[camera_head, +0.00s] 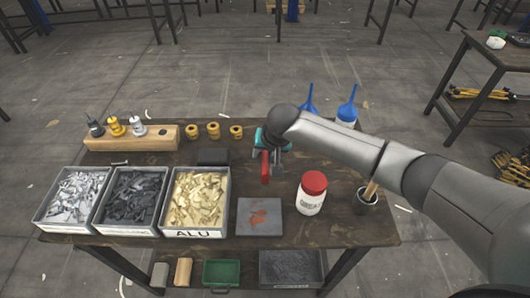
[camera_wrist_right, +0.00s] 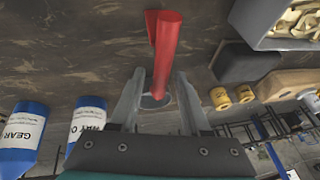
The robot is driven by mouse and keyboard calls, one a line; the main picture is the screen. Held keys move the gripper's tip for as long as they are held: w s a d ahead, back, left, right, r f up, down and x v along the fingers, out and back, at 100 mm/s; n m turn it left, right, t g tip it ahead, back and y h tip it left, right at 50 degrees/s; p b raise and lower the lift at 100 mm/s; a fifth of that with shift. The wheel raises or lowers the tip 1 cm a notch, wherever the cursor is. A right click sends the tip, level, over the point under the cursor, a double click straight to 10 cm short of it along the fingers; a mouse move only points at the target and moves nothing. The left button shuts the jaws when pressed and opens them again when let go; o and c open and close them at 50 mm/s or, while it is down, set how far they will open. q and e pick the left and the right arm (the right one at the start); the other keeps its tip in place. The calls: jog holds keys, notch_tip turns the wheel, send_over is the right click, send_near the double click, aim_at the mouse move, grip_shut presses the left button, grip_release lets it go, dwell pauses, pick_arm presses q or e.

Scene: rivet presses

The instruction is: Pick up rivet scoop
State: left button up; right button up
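The rivet scoop's red handle (camera_wrist_right: 167,45) stands out in the right wrist view. In the head view the red handle (camera_head: 265,167) shows below my right gripper (camera_head: 270,150), over the table's middle. My left gripper is out of view.

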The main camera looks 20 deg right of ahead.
grip_shut()
dwell(0.5)
